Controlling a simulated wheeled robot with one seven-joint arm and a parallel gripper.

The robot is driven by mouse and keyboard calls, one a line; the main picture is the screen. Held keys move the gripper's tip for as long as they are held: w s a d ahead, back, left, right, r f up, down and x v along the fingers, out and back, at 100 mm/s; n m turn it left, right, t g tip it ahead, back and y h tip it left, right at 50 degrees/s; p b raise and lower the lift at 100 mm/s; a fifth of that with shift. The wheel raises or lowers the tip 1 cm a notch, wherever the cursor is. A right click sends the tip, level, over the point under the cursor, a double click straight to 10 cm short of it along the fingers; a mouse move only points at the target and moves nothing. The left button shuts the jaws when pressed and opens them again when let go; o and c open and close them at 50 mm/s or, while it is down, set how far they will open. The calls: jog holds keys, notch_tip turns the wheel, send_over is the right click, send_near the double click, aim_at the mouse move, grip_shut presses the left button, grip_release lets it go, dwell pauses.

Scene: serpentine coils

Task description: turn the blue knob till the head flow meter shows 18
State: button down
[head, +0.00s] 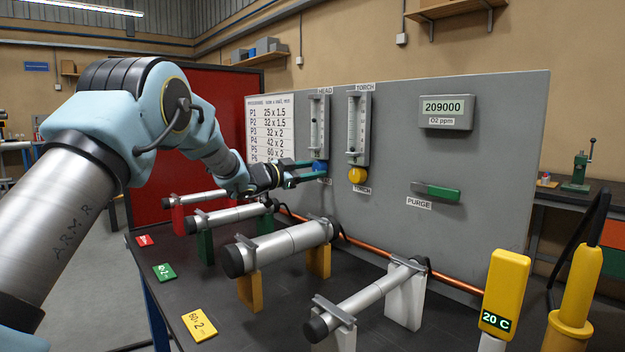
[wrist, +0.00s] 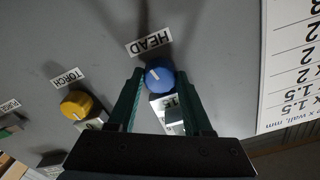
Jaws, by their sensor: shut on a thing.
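The blue knob (head: 319,166) is on the grey panel, under the head flow meter (head: 319,125). In the wrist view the blue knob (wrist: 159,76) sits between the two green fingers of my gripper (wrist: 158,80), with a pale pointer line on its face and the HEAD label beside it. My gripper (head: 318,168) is shut on the knob. The head flow meter is a clear upright tube with a scale. Its reading is too small to tell.
A yellow torch knob (head: 357,175) sits just right, under the torch flow meter (head: 358,130). A green purge handle (head: 436,191) and an O2 display (head: 446,112) reading 209000 are farther right. Several metal tubes on coloured stands, including a thick one (head: 285,245), stand in front of the panel.

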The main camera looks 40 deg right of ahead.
jog(key=shift+m+b, duration=0.3)
jog(key=shift+m, duration=0.2)
jog(key=shift+c, duration=1.6)
grip_release()
jog(key=a+b, duration=0.2)
jog(key=a, duration=0.9)
jog(key=shift+w+b, duration=0.3)
jog(key=shift+b, duration=0.1)
